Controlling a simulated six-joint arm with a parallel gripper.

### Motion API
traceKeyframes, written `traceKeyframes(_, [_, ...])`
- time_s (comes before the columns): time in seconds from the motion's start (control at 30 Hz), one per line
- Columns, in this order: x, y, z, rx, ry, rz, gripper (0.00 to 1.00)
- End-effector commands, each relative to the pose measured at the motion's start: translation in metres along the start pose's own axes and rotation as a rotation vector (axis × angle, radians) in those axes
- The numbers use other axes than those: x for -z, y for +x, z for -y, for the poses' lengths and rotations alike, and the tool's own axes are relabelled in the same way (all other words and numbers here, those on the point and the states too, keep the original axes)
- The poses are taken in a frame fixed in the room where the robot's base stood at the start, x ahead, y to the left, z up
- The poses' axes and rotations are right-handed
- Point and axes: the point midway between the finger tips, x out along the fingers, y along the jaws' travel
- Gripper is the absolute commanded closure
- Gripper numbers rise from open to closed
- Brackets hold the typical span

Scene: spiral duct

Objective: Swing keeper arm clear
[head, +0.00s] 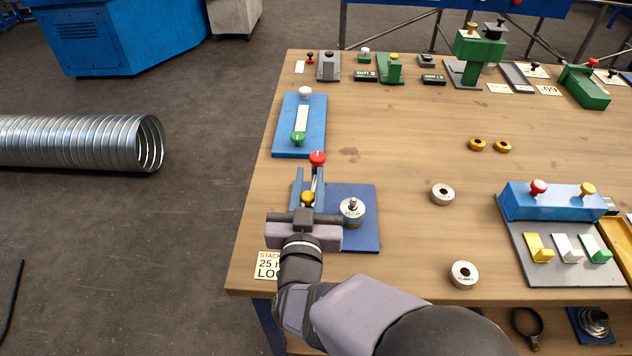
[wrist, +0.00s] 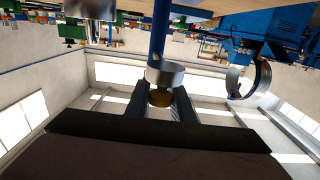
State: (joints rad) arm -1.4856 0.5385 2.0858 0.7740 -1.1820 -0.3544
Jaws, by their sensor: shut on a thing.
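My gripper (head: 308,190) is at the left side of a blue base plate (head: 367,236) near the table's left edge. Its fingers are on either side of a yellow knob (head: 308,198). The wrist view shows a brass-coloured knob (wrist: 159,99) between my fingers (wrist: 158,106), with a silver collar (wrist: 166,74) beside it. A red knob (head: 317,158) on a stem stands just beyond my fingertips. A post with a stack of metal rings (head: 352,212) stands on the plate to the right. The keeper arm cannot be clearly told apart; my gripper hides much of this area.
A blue plate with a white bar and green knob (head: 299,138) lies beyond. Two loose rings, a nearer one (head: 464,274) and a farther one (head: 442,194), lie to the right. A blue and grey fixture (head: 548,204) stands further right. The table's middle is mostly clear.

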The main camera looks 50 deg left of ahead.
Motion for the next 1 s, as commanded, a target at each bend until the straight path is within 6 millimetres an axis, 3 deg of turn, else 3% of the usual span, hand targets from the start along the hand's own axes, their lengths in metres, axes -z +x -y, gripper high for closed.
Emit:
traceKeyframes(0.5, [0.002, 0.009, 0.022, -0.363, 0.003, -0.004, 1.00])
traceKeyframes(1.0, [0.001, 0.017, 0.030, -0.583, 0.004, -0.005, 1.00])
